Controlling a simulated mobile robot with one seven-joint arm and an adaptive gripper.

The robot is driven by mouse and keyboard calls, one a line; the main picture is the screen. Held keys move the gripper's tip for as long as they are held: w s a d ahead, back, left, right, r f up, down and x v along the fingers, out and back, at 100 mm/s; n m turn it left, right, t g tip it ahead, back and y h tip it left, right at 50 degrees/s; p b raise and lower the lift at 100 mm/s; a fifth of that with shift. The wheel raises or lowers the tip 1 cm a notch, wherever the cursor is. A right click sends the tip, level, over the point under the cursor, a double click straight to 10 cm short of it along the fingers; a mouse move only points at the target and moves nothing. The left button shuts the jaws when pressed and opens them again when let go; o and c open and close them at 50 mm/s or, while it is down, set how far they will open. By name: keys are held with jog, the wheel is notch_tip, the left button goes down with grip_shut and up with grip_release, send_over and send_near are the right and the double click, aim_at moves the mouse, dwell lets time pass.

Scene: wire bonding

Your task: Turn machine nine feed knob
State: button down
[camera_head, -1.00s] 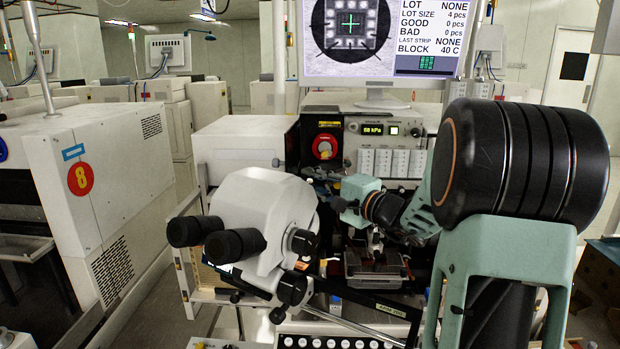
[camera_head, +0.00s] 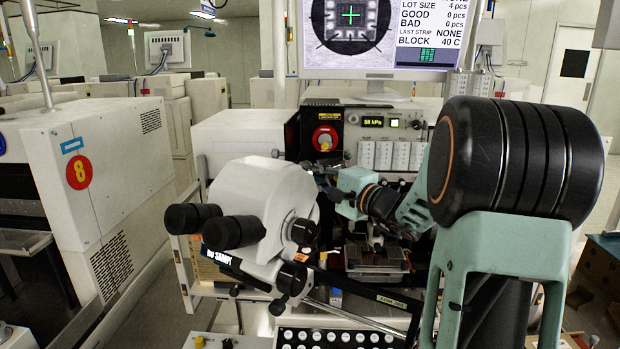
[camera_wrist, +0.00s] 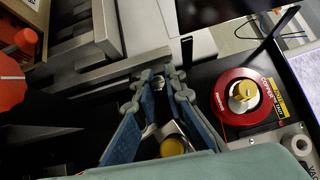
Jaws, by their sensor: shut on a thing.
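My gripper (camera_head: 337,194) reaches in from the right, behind the white microscope head (camera_head: 262,200) of the machine in front of me. In the wrist view, the two blue-and-grey fingers of my gripper (camera_wrist: 163,78) converge on a small silvery piece (camera_wrist: 157,83). It sits between the fingertips and looks like the feed knob. The fingers hide most of it, so its turn angle cannot be read. In the head view the knob cannot be made out. No number nine is readable on this machine.
A red disc with a yellow-and-white centre (camera_wrist: 243,94) is right of the fingers; it also shows on the panel (camera_head: 326,138). A yellow cap (camera_wrist: 172,147) shows between the fingers. An orange-red part (camera_wrist: 15,85) is at left. Machine eight (camera_head: 95,190) stands left across an aisle.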

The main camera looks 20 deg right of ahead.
jog(key=shift+f+t+b, duration=0.2)
jog(key=shift+t+b, duration=0.1)
jog(key=shift+b, duration=0.45)
jog(key=shift+r+m, duration=0.2)
jog(key=shift+m, duration=0.2)
jog(key=c, duration=2.2)
grip_release()
jog(key=shift+c, duration=0.2)
jog(key=shift+s, duration=0.1)
jog(key=v, duration=1.2)
jog(key=shift+o, duration=0.2)
jog(key=shift+d+f, duration=0.1)
jog(key=shift+f, duration=0.05)
